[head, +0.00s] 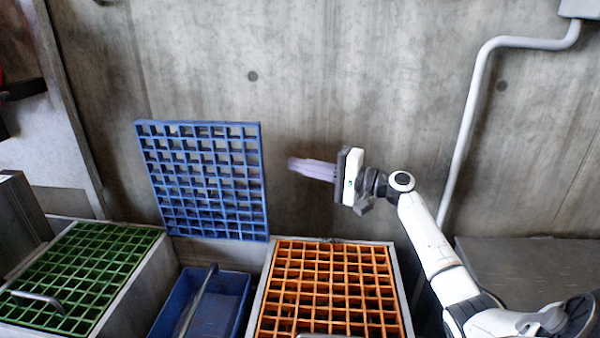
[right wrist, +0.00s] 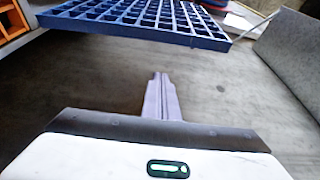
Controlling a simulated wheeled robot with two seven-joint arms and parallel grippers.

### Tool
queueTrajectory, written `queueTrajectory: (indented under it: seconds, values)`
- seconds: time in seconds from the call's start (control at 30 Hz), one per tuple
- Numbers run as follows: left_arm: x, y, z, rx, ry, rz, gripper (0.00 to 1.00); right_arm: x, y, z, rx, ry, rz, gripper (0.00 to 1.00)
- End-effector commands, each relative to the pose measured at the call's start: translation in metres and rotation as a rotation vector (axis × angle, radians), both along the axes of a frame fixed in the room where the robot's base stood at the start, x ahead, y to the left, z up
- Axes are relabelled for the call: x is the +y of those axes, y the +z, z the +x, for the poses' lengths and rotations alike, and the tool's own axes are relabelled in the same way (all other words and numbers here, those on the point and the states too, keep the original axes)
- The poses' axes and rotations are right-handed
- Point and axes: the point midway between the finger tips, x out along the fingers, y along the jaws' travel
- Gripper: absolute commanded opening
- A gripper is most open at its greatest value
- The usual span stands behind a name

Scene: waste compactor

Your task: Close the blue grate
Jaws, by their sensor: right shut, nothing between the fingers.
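The blue grate (head: 205,180) stands upright against the concrete wall in the head view, raised open above the middle bin. Its lattice also shows along the top of the right wrist view (right wrist: 150,16). My right gripper (head: 292,165) is shut and empty. Its fingers point left toward the grate's right edge, with a gap between them in the head view. In the right wrist view the closed fingers (right wrist: 161,78) point toward the grate's edge; I cannot tell the exact distance. My left gripper is not in view.
A blue bin (head: 235,290) with a handle sits open below the grate. A green grate (head: 85,270) lies flat at the left and an orange grate (head: 330,290) lies flat at the right. A pale pipe (head: 465,140) runs down the wall at the right.

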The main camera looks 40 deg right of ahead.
Motion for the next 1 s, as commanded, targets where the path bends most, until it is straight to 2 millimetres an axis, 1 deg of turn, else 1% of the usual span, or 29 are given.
queueTrajectory:
  seconds: [0.03,0.1,0.37,0.43,0.7,1.0]
  values:
    - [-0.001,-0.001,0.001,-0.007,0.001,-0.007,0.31,0.005,0.0,0.011,-0.003,0.002,0.001,0.0]
    - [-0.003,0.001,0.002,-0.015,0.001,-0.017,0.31,0.009,0.0,0.023,-0.002,0.0,0.0,0.0]
    - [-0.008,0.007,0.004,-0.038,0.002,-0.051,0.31,0.025,0.0,0.061,-0.002,0.0,-0.001,0.0]
    - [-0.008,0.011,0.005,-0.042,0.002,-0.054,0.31,0.03,-0.001,0.057,0.003,0.0,-0.007,0.0]
    - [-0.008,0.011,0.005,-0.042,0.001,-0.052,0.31,0.049,-0.002,0.04,0.002,0.001,-0.005,0.0]
    - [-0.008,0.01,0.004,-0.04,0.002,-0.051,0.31,0.055,-0.001,0.034,0.0,-0.001,-0.002,0.0]
